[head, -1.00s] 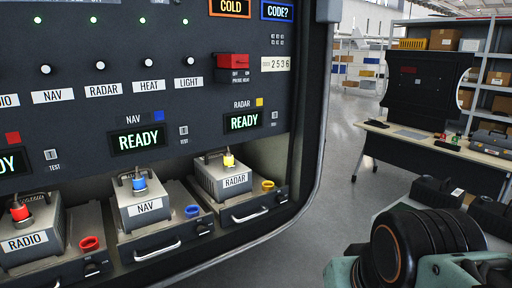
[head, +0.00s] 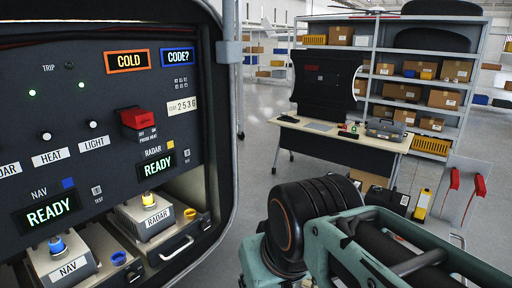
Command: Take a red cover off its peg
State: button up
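Two red covers hang side by side at the right of the head view, the left one (head: 455,178) and the right one (head: 480,186). They hang against a pale upright board (head: 465,208). Their pegs are too small to make out. My arm crosses the lower right of the view, below and in front of the board. My gripper is outside the view, so what it holds cannot be seen.
A dark equipment panel (head: 75,135) with NAV and RADAR units fills the left. A table (head: 350,130) with a black board and a grey case (head: 384,129) stands mid-room before shelves (head: 440,60) of boxes. Grey floor shows between panel and table.

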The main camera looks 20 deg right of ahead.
aim_at(454, 175)
jog(key=z, duration=2.05)
jog(key=i+z, duration=0.2)
jog(key=z, duration=0.65)
jog(key=i+j+z, duration=0.4)
jog(key=j+z, duration=0.15)
jog(key=j, duration=0.1)
